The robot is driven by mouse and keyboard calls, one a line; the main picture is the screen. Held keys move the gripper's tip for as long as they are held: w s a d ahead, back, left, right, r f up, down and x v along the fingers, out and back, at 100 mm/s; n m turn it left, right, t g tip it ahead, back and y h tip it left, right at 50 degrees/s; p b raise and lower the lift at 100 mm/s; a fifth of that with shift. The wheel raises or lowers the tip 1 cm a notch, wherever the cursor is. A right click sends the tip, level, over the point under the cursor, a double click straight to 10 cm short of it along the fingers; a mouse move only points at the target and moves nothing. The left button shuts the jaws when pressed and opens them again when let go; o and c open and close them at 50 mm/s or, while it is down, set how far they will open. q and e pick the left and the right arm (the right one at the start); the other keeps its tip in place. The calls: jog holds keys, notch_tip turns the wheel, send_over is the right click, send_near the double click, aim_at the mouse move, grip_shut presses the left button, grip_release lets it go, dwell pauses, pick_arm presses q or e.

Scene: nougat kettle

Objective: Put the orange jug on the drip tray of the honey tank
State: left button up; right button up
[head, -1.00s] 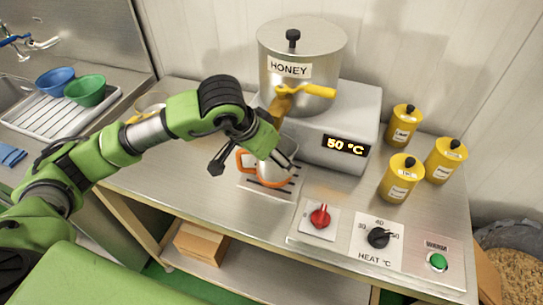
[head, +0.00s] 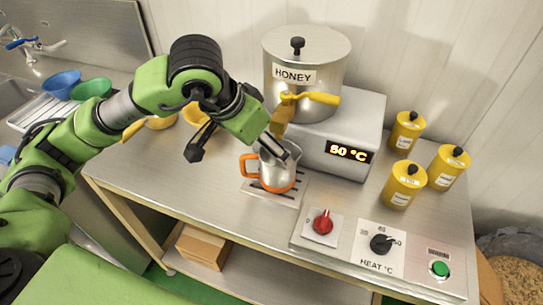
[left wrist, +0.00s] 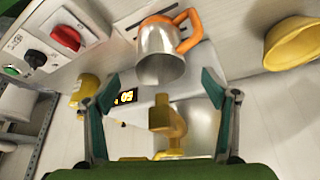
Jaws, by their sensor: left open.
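The orange jug (head: 281,176), with a metal body, orange base and orange handle, stands upright on the slotted drip tray (head: 290,199) below the tap of the honey tank (head: 307,60). My left gripper (head: 238,152) is open, just above and behind the jug; one finger overlaps its rim in the head view. In the left wrist view the jug (left wrist: 158,55) lies beyond the open fingertips (left wrist: 158,88), not between them. The yellow tap (left wrist: 163,122) shows between the fingers. My right gripper is not in view.
Yellow bowls (head: 195,114) stand left of the tank behind my arm. Several yellow canisters (head: 404,184) stand at the right. A red knob (head: 322,222) and a black heat knob (head: 380,243) are on the front panel. The counter left of the tray is clear.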

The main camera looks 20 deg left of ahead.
pick_arm(q)
jog(key=v, duration=0.4)
jog(key=shift+f, duration=0.1)
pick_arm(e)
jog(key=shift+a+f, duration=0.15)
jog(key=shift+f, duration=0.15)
